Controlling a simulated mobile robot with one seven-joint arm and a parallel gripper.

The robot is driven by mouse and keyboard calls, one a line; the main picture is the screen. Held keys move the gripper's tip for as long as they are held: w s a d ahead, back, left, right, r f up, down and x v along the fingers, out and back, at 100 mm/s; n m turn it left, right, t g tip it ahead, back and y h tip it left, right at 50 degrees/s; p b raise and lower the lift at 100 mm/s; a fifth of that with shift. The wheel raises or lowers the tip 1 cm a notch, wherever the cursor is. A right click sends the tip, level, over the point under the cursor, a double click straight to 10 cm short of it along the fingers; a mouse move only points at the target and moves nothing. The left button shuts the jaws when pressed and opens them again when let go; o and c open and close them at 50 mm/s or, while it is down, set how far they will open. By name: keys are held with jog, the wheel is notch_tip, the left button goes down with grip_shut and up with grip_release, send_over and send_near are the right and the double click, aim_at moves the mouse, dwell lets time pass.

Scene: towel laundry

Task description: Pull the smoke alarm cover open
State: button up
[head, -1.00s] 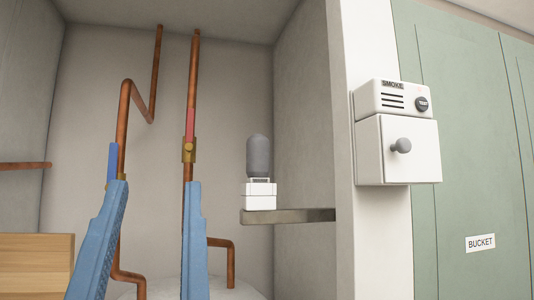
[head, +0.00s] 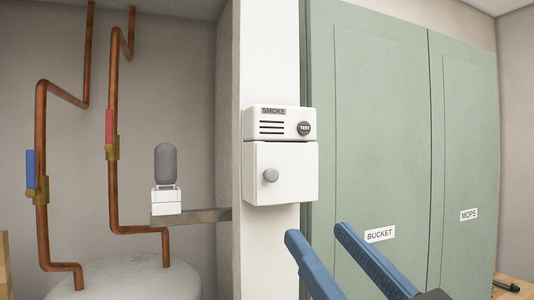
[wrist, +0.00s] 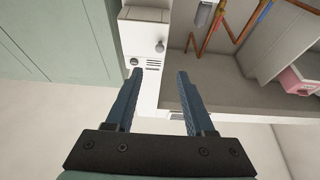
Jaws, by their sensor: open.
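The smoke alarm (head: 279,124) is a white box on the white wall post, with a SMOKE label, dark slots and a round TEST button (head: 304,128). Directly below it is a white square cover (head: 290,190) with a round grey knob (head: 270,176); it looks shut. My gripper (head: 318,233) is open and empty, to the lower right of the cover and apart from it. In the wrist view, my gripper (wrist: 160,72) has its fingers spread, with the cover (wrist: 136,36) and knob (wrist: 160,46) beyond the fingertips.
Green cabinet doors (head: 385,140) labelled BUCKET and MOPS stand right of the post. Left is an alcove with copper pipes (head: 113,190), a metal shelf (head: 205,216) holding a white box with a grey bottle-shaped top (head: 166,165), and a pale rounded tank (head: 135,280).

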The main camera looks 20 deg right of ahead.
aim_at(273, 178)
jog(key=p+x, duration=0.6)
jog(key=x, duration=0.6)
jog(key=shift+d, duration=0.1)
jog(key=shift+w+r+p, duration=0.1)
jog(key=shift+w+p, duration=0.3)
jog(key=shift+w, duration=0.1)
grip_shut()
dwell(0.6)
